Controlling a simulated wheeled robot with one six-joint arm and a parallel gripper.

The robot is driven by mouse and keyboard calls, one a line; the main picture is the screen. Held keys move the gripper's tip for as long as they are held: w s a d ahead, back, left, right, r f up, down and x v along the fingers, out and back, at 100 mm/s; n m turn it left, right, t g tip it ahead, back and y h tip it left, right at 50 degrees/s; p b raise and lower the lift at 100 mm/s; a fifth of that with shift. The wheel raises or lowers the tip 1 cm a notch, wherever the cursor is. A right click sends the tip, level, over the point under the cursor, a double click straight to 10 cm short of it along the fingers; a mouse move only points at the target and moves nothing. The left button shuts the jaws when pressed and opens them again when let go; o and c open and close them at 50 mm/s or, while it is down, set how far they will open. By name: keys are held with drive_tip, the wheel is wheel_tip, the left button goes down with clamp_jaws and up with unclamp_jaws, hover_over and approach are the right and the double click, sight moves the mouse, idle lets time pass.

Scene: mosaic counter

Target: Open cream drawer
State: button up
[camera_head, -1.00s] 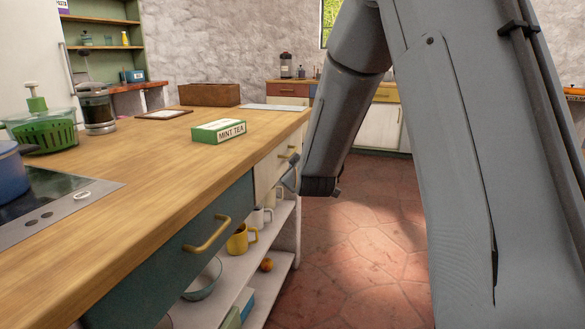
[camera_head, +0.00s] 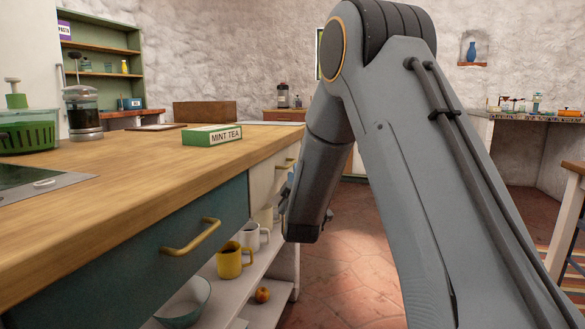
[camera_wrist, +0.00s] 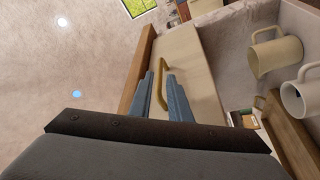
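The cream drawer (camera_head: 264,184) is in the far end of the counter's front and looks shut. Its brass handle (camera_head: 286,164) shows in the head view just above my gripper (camera_head: 286,193), which is mostly hidden behind my wrist. In the wrist view the cream drawer front (camera_wrist: 204,78) lies ahead and to the right. The brass handle (camera_wrist: 161,92) shows between the two blue-grey fingers of my gripper (camera_wrist: 160,80). The fingers are apart, with gaps beside the handle. I cannot tell how deep the handle sits between them.
A teal drawer (camera_head: 135,255) with a brass handle is nearer. Below, an open shelf (camera_head: 262,268) holds a yellow mug (camera_head: 231,261), a white mug (camera_head: 250,237) and a bowl (camera_head: 184,303). Tiled floor (camera_head: 350,275) is clear to the right.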

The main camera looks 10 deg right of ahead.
sight(292, 163)
drive_tip(key=b+x, duration=0.2)
drive_tip(key=x, duration=0.6)
drive_tip(key=shift+a, duration=0.15)
drive_tip(key=shift+c, duration=0.4)
clamp_jaws()
